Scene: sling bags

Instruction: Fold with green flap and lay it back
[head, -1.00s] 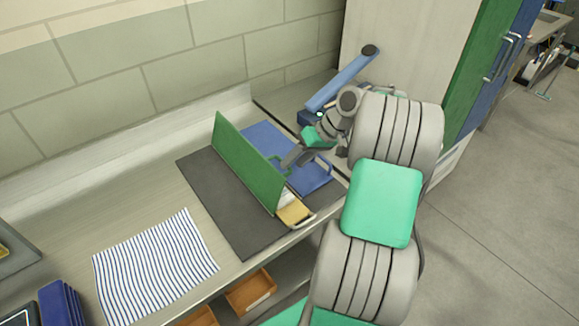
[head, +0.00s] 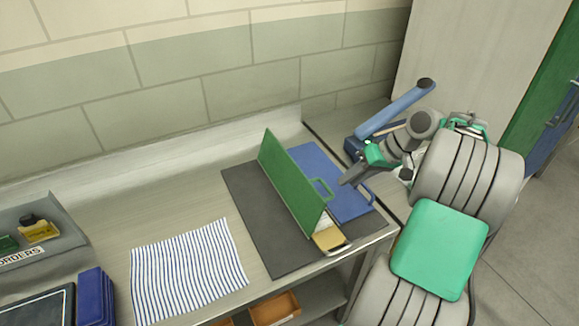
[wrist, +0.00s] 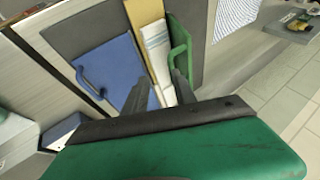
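The green flap (head: 292,185) stands nearly upright on a dark mat (head: 262,225), its handle (head: 322,190) on the right face. A blue flap (head: 345,195) with a handle lies flat to the right. Between them, a yellow piece (head: 330,238) shows at the front end; in the wrist view a tan strip (wrist: 147,32) and white folded material (wrist: 157,48) lie beside the green handle (wrist: 180,55). My gripper (head: 345,182) is just right of the green handle and looks apart from it. In the wrist view its fingers (wrist: 160,92) are spread with nothing clearly between them.
A striped cloth (head: 188,268) lies left of the mat. Blue binders (head: 95,295) and a grey tray (head: 40,245) are at the far left. A blue lever-armed device (head: 395,108) stands behind my gripper. The wall closes off the back; an orange bin (head: 275,307) sits below.

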